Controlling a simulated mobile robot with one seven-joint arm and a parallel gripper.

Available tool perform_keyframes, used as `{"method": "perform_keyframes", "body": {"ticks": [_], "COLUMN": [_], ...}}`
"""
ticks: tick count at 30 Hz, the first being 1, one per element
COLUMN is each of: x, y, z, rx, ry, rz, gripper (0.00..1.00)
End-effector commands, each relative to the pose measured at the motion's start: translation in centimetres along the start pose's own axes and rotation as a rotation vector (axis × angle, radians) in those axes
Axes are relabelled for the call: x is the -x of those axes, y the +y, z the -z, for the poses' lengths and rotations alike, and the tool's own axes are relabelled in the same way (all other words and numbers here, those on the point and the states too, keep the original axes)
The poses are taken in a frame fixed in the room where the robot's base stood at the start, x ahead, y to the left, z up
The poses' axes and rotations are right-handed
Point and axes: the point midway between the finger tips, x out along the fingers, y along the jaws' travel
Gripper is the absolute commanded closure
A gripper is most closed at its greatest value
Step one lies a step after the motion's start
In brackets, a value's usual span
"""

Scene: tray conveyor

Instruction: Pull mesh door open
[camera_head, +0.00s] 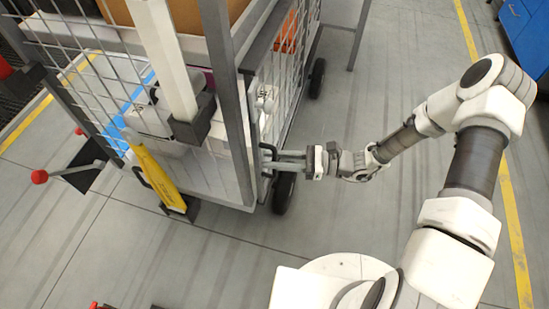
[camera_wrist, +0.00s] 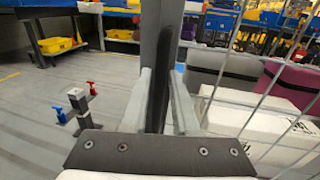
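The mesh door (camera_head: 250,108) is part of a grey wire cage cart, with a dark upright frame post (camera_head: 232,110); which panel swings is hard to tell. A small dark handle (camera_head: 267,157) sits low on the cage's near corner. My gripper (camera_head: 283,160) reaches it from the right, its fingers level and parted, their tips at the handle. In the wrist view, the two pale fingers of my gripper (camera_wrist: 166,102) stand apart on either side of a dark upright bar (camera_wrist: 157,60). A firm grip on it does not show.
White boxes (camera_wrist: 285,130) lie behind the mesh. A yellow-and-black part (camera_head: 155,175) and a red-knobbed lever (camera_head: 40,176) are at the cart's left. Black wheels (camera_head: 317,77) carry the cart. The grey floor (camera_head: 230,265) in front is mostly clear.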

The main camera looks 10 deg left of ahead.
Motion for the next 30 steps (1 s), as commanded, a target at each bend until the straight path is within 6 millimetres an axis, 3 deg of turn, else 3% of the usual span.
{"method": "perform_keyframes", "body": {"ticks": [1,4,30], "x": [0.01,0.02,0.05], "y": [-0.01,-0.01,-0.04], "z": [0.01,0.01,0.03], "rx": [0.000,0.000,0.000], "ry": [0.000,0.000,0.000], "rz": [0.000,0.000,0.001], "gripper": [0.83,1.00,1.00]}}
